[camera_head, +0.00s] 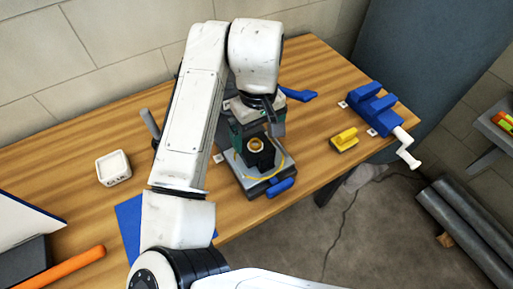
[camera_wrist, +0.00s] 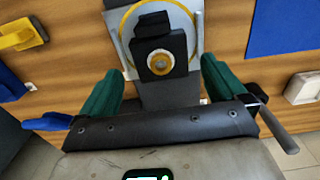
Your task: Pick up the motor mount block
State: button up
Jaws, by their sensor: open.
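The motor mount block, black with a brass-coloured ring (camera_head: 258,152), sits on a grey fixture plate (camera_head: 240,175) with a yellow curved line; I take it to be this block. In the wrist view the block (camera_wrist: 160,42) stands ahead of my gripper (camera_wrist: 161,66), its ring facing the camera. My gripper has green fingers, spread apart, one on each side of the block's line and nearer the camera. In the head view my gripper (camera_head: 252,128) is over the back of the fixture, close to the block. No contact can be made out.
A blue vise (camera_head: 370,103) with a white crank and a yellow block (camera_head: 344,140) stand at right. Blue handles (camera_head: 280,187) stick out from the fixture. A white square box (camera_head: 113,168), a blue mat (camera_head: 128,222) and an orange bar (camera_head: 70,268) lie at left. The wooden table has bare room between them.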

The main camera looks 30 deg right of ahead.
aim_at(257, 148)
jog(key=shift+w+f+p, duration=0.15)
jog(key=shift+f+p, duration=0.45)
jog(key=shift+f, duration=2.2)
jog(key=shift+c, duration=0.2)
jog(key=c, duration=1)
jog(key=shift+r, duration=0.1)
jog(key=shift+c, duration=0.9)
jog(key=shift+r, duration=0.1)
